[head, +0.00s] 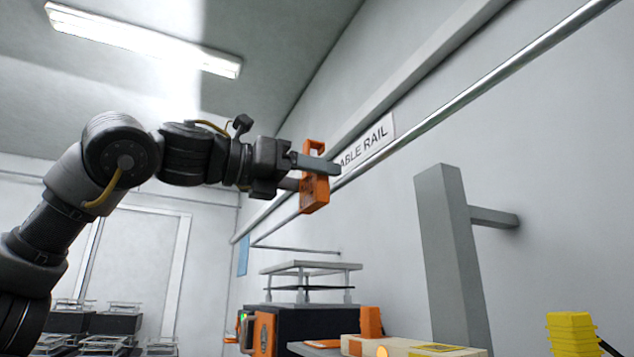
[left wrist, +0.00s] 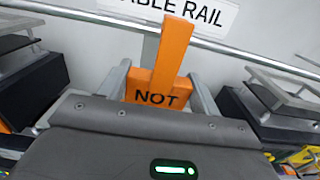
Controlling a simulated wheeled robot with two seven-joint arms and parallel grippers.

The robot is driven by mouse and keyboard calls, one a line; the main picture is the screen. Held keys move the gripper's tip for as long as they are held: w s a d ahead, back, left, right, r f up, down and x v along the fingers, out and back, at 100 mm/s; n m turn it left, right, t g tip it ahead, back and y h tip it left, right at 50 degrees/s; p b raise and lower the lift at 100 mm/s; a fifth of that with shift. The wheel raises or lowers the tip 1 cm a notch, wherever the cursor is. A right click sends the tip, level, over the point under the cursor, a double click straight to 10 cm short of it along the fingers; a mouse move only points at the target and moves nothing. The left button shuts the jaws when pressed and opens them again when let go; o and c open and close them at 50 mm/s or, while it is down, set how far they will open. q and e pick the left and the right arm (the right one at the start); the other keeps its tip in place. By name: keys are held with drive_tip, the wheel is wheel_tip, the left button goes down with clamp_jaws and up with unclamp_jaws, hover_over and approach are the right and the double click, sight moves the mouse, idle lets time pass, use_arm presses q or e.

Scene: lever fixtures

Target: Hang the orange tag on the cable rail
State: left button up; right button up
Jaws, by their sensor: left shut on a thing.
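The orange tag (head: 315,192) is held upright in my left gripper (head: 314,178), with its hooked top above the fingers. In the left wrist view the tag (left wrist: 172,62) sits between the two fingers of my left gripper (left wrist: 160,90), and the word NOT shows on it. The cable rail (head: 480,89) is a metal bar running along the wall under a sign (head: 367,142) reading "ABLE RAIL" in view. The rail passes behind the tag in the head view; I cannot tell if the hook touches it. My right gripper is out of view.
A grey post (head: 452,260) with a side arm stands by the wall to the right. Below are a dark machine with a grey raised platform (head: 310,267), a cardboard box (head: 410,346) and a yellow stack (head: 572,335). The air around the tag looks free.

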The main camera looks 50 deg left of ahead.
use_arm(q)
drive_tip(key=shift+w+d, duration=0.1)
drive_tip(key=shift+d, duration=0.1)
drive_tip(key=x, duration=0.9)
drive_tip(key=shift+a+f, duration=0.3)
drive_tip(key=shift+f, duration=0.05)
drive_tip(key=shift+w+f, duration=0.1)
drive_tip(key=shift+w, duration=0.15)
drive_tip(key=shift+c, duration=0.4)
drive_tip(key=shift+s+f+b, duration=0.1)
drive_tip(key=shift+f+b, duration=0.2)
drive_tip(key=shift+f, duration=0.05)
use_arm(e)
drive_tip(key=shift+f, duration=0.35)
